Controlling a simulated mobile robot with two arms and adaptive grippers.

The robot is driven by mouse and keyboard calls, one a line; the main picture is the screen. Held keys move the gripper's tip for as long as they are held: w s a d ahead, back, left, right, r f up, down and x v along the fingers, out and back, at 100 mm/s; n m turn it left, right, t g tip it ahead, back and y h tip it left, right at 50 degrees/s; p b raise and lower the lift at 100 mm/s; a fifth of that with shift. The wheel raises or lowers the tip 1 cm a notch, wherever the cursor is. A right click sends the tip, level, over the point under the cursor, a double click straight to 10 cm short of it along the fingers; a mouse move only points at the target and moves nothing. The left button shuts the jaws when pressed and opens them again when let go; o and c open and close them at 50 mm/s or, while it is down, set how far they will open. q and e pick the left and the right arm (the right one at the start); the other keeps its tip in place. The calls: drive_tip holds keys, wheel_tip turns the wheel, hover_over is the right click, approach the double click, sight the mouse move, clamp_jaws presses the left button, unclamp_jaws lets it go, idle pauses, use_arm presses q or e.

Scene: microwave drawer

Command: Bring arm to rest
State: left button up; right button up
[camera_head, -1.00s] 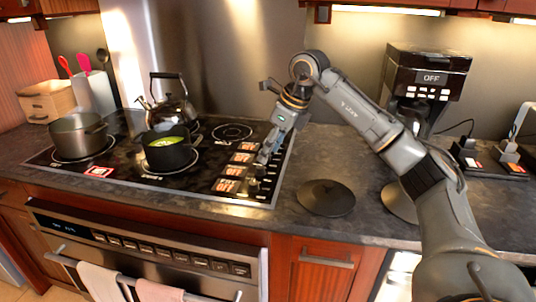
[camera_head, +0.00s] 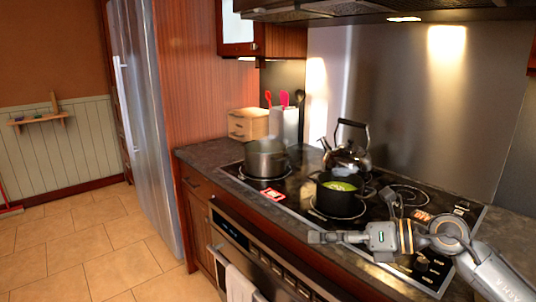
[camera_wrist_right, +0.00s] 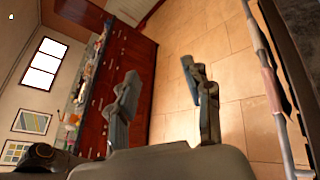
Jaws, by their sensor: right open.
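My right arm comes in from the lower right of the head view. Its gripper (camera_head: 318,238) points left, in front of the cooktop's front edge. In the right wrist view my right gripper (camera_wrist_right: 160,80) shows two fingers spread apart with nothing between them; tiled floor and red-brown cabinets lie behind. My left gripper is in neither view.
The black cooktop (camera_head: 284,197) carries a steel pot (camera_head: 266,161), a dark pot with green contents (camera_head: 338,197) and a kettle (camera_head: 347,158). An oven with a towel (camera_head: 240,284) is below. The tiled floor (camera_head: 80,255) at left is clear.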

drive_tip(key=s+a+r+m+t+y, duration=0.2)
drive_tip(key=a+r+m+t+y, duration=0.1)
drive_tip(key=a+m+t+y, duration=0.15)
drive_tip(key=s+d+f+m+t+h, duration=0.25)
drive_tip(key=d+f+m+h, duration=0.55)
drive_tip(key=m, duration=0.7)
drive_tip(key=s+d+f+m+t+h, duration=0.25)
drive_tip(key=d+f+m+h, duration=0.35)
drive_tip(key=f+m+h, duration=0.7)
drive_tip(key=s+f+m+g+y, duration=0.1)
drive_tip(key=s+f+m+g, duration=0.3)
drive_tip(key=s, duration=0.4)
drive_tip(key=s+a+f+m+g+y, duration=0.1)
drive_tip(key=s+f+g, duration=0.35)
drive_tip(key=s, duration=0.45)
drive_tip(key=s+f+m+g+y, duration=0.1)
drive_tip(key=s+f+m+g, duration=0.2)
drive_tip(key=s+f, duration=0.4)
wheel_tip(320, 180, down, 23)
drive_tip(key=s+g+p, duration=0.1)
drive_tip(key=g, duration=0.1)
drive_tip(key=s+d+f+p, duration=0.1)
drive_tip(key=s+d+f, duration=0.1)
drive_tip(key=s+f, duration=1.3)
drive_tip(key=shift+s+d+f+n+g, duration=0.15)
drive_tip(key=shift+s+d+n+g, duration=0.25)
drive_tip(key=shift+s, duration=0.75)
